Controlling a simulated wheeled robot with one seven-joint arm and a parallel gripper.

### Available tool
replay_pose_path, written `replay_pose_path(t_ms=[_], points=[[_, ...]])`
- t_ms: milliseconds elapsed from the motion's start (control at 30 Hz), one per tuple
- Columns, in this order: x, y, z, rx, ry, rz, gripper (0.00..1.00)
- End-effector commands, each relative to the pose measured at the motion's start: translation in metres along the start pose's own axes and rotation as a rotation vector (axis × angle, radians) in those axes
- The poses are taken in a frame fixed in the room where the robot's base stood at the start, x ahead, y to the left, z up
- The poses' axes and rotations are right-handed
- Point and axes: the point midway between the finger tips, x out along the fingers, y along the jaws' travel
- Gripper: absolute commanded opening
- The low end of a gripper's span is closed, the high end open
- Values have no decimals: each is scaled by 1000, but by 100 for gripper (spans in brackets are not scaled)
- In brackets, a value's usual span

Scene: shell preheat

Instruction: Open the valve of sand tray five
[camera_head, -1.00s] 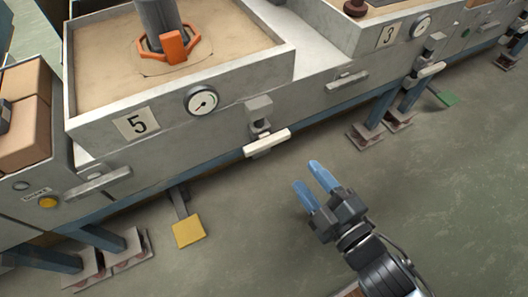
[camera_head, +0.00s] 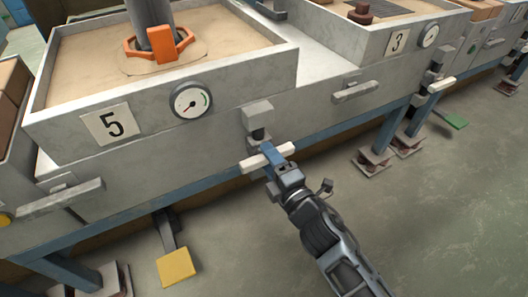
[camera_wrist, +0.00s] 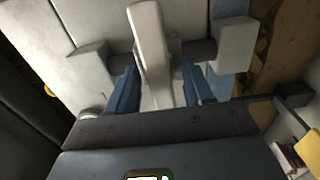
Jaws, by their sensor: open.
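Sand tray five (camera_head: 75,137) is a grey box filled with sand, with a "5" plate (camera_head: 110,124) and a round gauge (camera_head: 191,101) on its front. Its valve has a white bar handle (camera_head: 250,163) below a grey block (camera_head: 257,117), right of the gauge. My gripper (camera_head: 276,153) is at this handle and covers its middle. In the wrist view the white handle (camera_wrist: 151,45) runs between the two open blue fingers (camera_wrist: 160,90), with a gap on each side. I cannot tell whether either finger touches it.
A yellow pedal (camera_head: 177,268) hangs low below tray five. Tray three (camera_head: 395,43) stands to the right with its own white handle (camera_head: 441,84). A grey drawer-like handle (camera_head: 355,92) sits between them.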

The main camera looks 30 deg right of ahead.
Motion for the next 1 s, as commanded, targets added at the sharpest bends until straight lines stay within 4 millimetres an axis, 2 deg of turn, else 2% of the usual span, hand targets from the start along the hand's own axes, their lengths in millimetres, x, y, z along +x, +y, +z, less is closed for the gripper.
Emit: replay_pose_path(t_ms=[33,200,567,1000], points=[[8,1,-1,1,1,1,51],[24,0,0,1,0,0,51],[30,0,0,2,0,-1,51],[29,0,0,1,0,-1,10]])
